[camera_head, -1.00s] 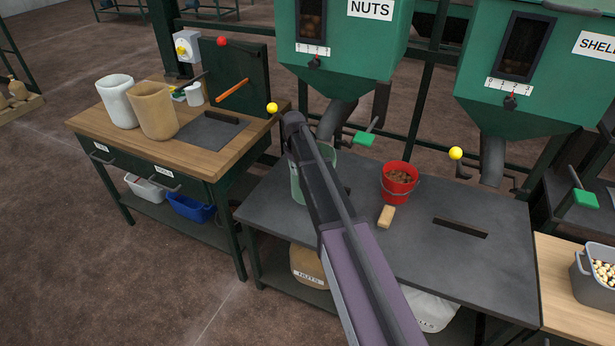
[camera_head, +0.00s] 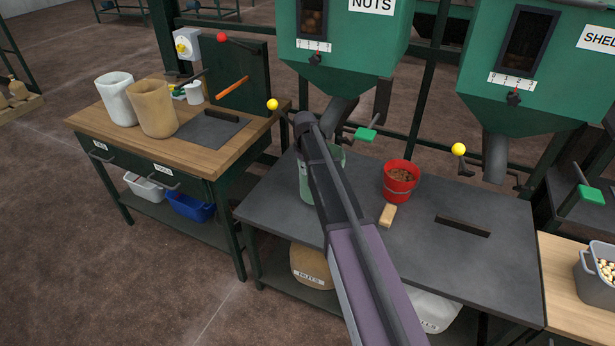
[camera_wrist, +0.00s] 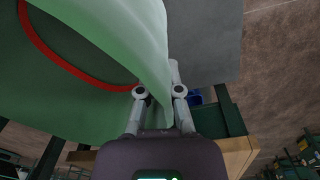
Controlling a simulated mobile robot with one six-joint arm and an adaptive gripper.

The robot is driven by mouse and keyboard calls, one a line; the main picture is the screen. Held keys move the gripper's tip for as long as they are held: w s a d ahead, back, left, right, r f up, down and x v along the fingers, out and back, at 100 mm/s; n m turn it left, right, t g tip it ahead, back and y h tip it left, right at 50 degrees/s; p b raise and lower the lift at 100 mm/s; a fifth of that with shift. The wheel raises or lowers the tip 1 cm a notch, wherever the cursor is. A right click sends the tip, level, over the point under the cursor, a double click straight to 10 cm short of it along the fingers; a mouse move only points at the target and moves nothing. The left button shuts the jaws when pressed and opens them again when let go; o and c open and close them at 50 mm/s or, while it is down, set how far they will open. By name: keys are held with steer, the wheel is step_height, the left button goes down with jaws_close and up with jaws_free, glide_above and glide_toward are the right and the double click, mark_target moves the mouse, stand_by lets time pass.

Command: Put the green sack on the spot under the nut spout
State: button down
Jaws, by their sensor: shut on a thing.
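The pale green sack (camera_head: 306,184) is on or just above the left part of the dark bench under the nut spout (camera_head: 337,118), partly hidden behind my arm. I cannot tell whether its base touches the bench. The nut spout hangs from the green hopper labelled NUTS (camera_head: 345,45). In the wrist view the green sack (camera_wrist: 110,40) fills the upper left, with a red curved line across the green. My gripper (camera_wrist: 160,92) is shut on a fold of the sack's wall. In the head view my gripper is hidden, and so is the spot under the spout.
A red bucket of nuts (camera_head: 400,182) and a small tan block (camera_head: 387,215) stand on the bench, right of my arm. A dark bar (camera_head: 462,226) lies farther right. White (camera_head: 116,98) and tan (camera_head: 155,108) sacks stand on the wooden table at left.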

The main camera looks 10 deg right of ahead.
steer(key=shift+f+b, duration=0.6)
steer(key=shift+f, duration=0.35)
steer(key=shift+f, duration=0.15)
steer(key=c, duration=0.8)
jaws_free()
step_height(320, 180, up, 12)
steer(key=p, duration=1.2)
steer(key=shift+s+a, duration=0.1)
steer(key=shift+a, duration=0.05)
steer(key=shift+r, duration=0.2)
